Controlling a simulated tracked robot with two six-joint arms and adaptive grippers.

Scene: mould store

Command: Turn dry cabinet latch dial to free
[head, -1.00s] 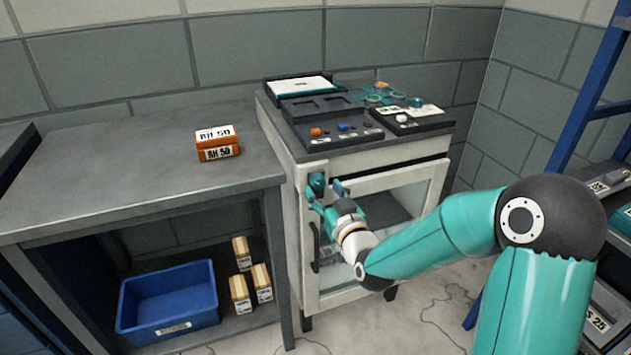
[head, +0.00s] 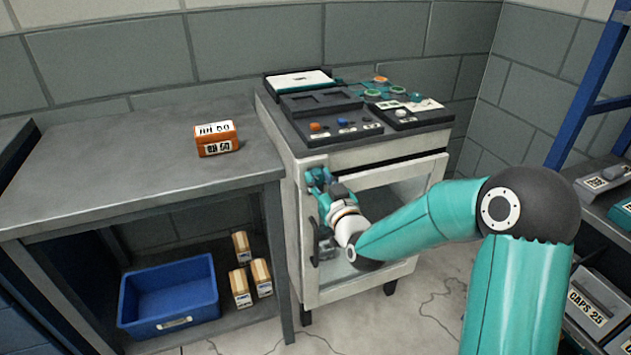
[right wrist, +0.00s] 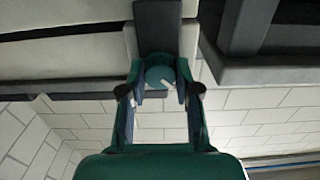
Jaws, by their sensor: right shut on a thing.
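The white dry cabinet (head: 350,290) stands right of the bench, with a framed glass door on its front. Its teal latch dial (right wrist: 158,78) shows in the right wrist view between the fingers, with a pale mark on its face. In the head view the gripper largely hides the dial. My right gripper (right wrist: 158,92) is shut on the dial, one finger on each side. In the head view the right gripper (head: 322,182) is at the upper left corner of the cabinet front. The left gripper is not in view.
A dark vertical door handle (head: 314,240) is just below the gripper. An orange box (head: 217,148) sits on the grey bench (head: 110,175); a blue bin (head: 170,300) and several small boxes are below. Trays lie on the cabinet top. A blue rack (head: 592,90) stands right.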

